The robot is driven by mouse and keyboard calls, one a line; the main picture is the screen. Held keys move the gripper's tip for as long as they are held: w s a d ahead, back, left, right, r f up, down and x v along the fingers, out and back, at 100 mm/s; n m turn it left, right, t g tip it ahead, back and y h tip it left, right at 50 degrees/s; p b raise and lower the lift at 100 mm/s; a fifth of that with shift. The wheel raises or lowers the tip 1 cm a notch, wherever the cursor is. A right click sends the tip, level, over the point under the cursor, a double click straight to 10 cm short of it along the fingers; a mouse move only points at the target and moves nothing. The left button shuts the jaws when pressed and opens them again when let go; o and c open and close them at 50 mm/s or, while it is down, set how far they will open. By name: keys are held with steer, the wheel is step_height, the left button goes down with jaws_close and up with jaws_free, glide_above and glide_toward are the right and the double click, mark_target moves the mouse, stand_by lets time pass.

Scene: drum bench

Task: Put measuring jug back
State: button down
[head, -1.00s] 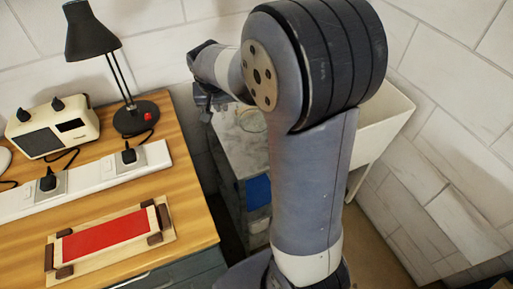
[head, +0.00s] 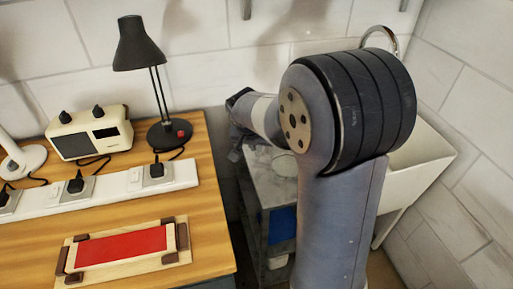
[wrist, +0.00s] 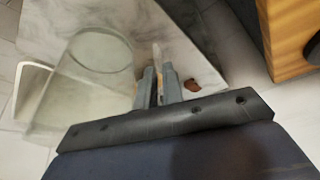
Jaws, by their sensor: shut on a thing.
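The measuring jug (wrist: 92,88) is clear glass and shows at the left of the wrist view, with its round end facing the camera. My gripper (wrist: 158,75) is shut on the jug at its right side, with a thin upright part between the fingers. In the head view a faint glass outline (head: 285,165) shows over the marble top, mostly hidden by my arm. My gripper in the head view (head: 236,148) is small and partly hidden. I cannot tell whether the jug touches the marble top (wrist: 200,65).
A grey cabinet (head: 250,215) bears the marble top, between the wooden bench (head: 215,225) and a white sink (head: 425,165). The bench holds a black lamp (head: 140,45), a cream box (head: 90,135), a power strip (head: 115,187) and a red panel (head: 120,246). A small brown piece (wrist: 192,86) lies near my fingers.

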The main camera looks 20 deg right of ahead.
steer(key=shift+f, duration=0.55)
steer(key=c, duration=1.5)
jaws_free()
steer(key=shift+f, duration=0.1)
steer(key=v, duration=1.2)
steer(key=shift+a, duration=0.1)
